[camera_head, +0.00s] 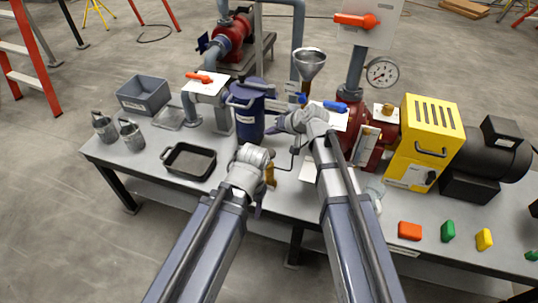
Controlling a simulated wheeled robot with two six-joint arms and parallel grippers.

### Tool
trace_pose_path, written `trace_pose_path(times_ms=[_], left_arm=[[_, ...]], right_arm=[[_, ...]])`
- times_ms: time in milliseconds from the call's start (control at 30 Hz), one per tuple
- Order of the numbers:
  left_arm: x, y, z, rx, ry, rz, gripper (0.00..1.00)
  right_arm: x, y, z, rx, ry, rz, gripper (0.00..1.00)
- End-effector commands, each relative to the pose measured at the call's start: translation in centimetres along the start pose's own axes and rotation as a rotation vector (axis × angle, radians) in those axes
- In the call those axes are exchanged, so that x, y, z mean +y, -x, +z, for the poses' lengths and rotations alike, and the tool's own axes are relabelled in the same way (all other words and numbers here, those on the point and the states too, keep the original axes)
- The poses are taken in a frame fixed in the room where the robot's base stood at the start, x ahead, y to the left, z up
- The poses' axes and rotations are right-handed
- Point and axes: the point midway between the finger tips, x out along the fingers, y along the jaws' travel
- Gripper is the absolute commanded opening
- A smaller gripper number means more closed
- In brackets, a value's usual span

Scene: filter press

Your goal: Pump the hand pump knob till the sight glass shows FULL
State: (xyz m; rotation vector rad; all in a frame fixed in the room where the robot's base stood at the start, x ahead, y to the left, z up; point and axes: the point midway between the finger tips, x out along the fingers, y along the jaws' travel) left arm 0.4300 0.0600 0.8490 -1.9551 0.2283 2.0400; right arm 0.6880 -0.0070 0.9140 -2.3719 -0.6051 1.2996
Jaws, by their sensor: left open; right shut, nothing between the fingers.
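My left gripper (264,180) is the lower one, over the front middle of the table; it is open, with its fingers mostly hidden by its own wrist. A brass-coloured piece (270,173) shows right beside it; I cannot tell whether it is the pump knob or whether the gripper touches it. My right gripper (279,124) is shut and empty, pointing left towards the dark blue canister (249,116). Contact with the canister cannot be told. No sight glass or FULL mark can be made out; my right arm hides part of the middle of the table.
A black tray (189,174), metal cups and a grey bin (143,94) stand at the left. A funnel (309,64), a gauge (382,73), a red pump, a yellow housing (425,140) and a black motor stand behind and right. Coloured blocks lie at the front right.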

Motion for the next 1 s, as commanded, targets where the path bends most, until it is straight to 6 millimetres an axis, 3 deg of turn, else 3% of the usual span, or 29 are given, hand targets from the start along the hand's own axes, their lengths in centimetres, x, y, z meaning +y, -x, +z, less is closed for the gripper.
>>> trace_pose_path(times_ms=[500,1000], left_arm=[[0.7,-7.0,-0.4,0.000,-0.001,0.000,0.57],[0.7,-7.3,-0.4,0.000,-0.001,0.000,0.57]], right_arm=[[3.6,-4.9,3.6,0.000,0.000,0.000,0.00],[3.8,-5.2,3.8,0.000,0.000,0.000,0.00]])
